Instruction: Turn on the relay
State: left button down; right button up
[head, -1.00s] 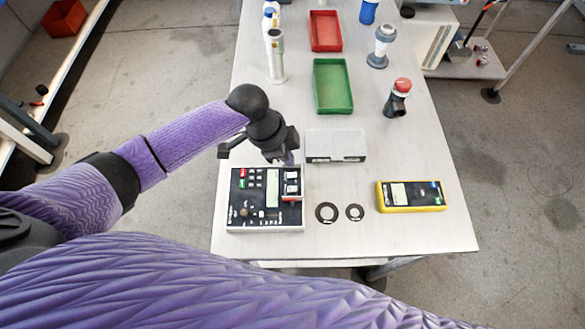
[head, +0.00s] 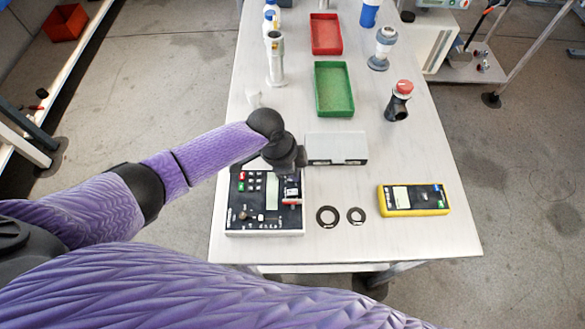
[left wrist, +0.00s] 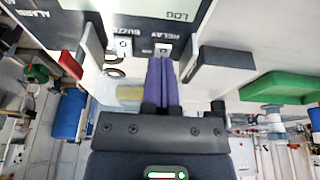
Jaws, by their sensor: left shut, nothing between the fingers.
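The control box (head: 238,226) is a black-faced unit with a pale display, buttons and a knob, at the table's near left. In the left wrist view its RELAY label shows upside down beside a white switch (left wrist: 162,46). A similar switch under the BUZZER label (left wrist: 122,46) sits to its left. My left gripper (head: 291,176) is over the box's right side in the head view. In the left wrist view its purple fingers (left wrist: 160,62) are together and empty, with their tips at the relay switch and partly covering it. I cannot tell contact or the switch's position. My right gripper is out of view.
A grey box (head: 336,148) stands just behind the control box. Two black rings (head: 327,216) and a yellow meter (head: 414,199) lie to the right. Green (head: 334,90) and red (head: 326,34) trays are farther back. The near right table corner is clear.

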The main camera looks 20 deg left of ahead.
pick_arm(q)
jog(key=shift+s+a+f, duration=0.1)
jog(key=shift+a, duration=0.1)
jog(key=shift+s+a+p, duration=0.15)
jog(key=shift+a+p, duration=0.15)
jog(key=shift+a, duration=0.4)
jog(key=p+v, duration=0.3)
jog(key=v, duration=0.6)
jog(key=shift+r, duration=0.45)
